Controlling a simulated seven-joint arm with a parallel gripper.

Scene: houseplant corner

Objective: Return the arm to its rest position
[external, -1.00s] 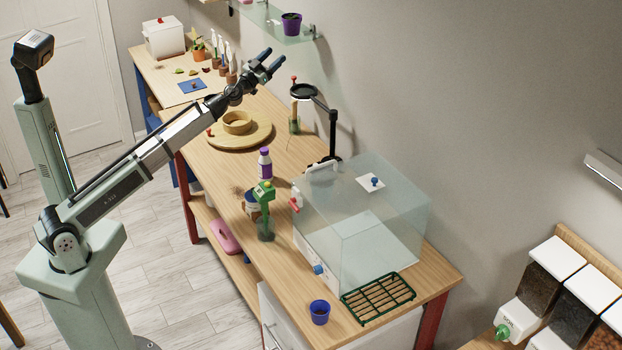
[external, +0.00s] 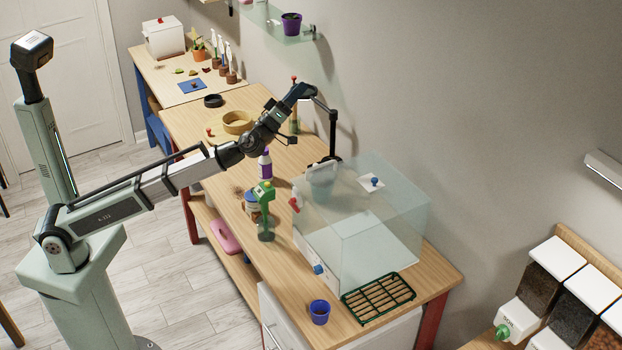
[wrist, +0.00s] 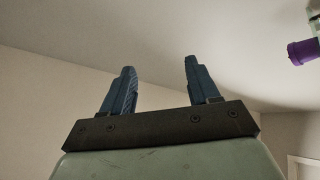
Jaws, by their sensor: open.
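My gripper (external: 302,92) is raised above the wooden bench and appears beside the black stand with the jointed arm (external: 332,135). In the wrist view my gripper (wrist: 158,78) has its two blue fingers well apart, with nothing between them. It points up towards the ceiling and the upper wall. My arm reaches from its base at the left across the bench, and partly hides the round wooden board with the ring (external: 238,121). From the external view I cannot tell whether the gripper touches the stand.
A clear glass case (external: 385,225) stands at the bench's right end. A purple bottle (external: 265,165) and a green-topped device (external: 264,198) stand in front of my arm. A purple pot (external: 291,23) sits on a glass shelf above; a purple pot (wrist: 303,51) also shows in the wrist view.

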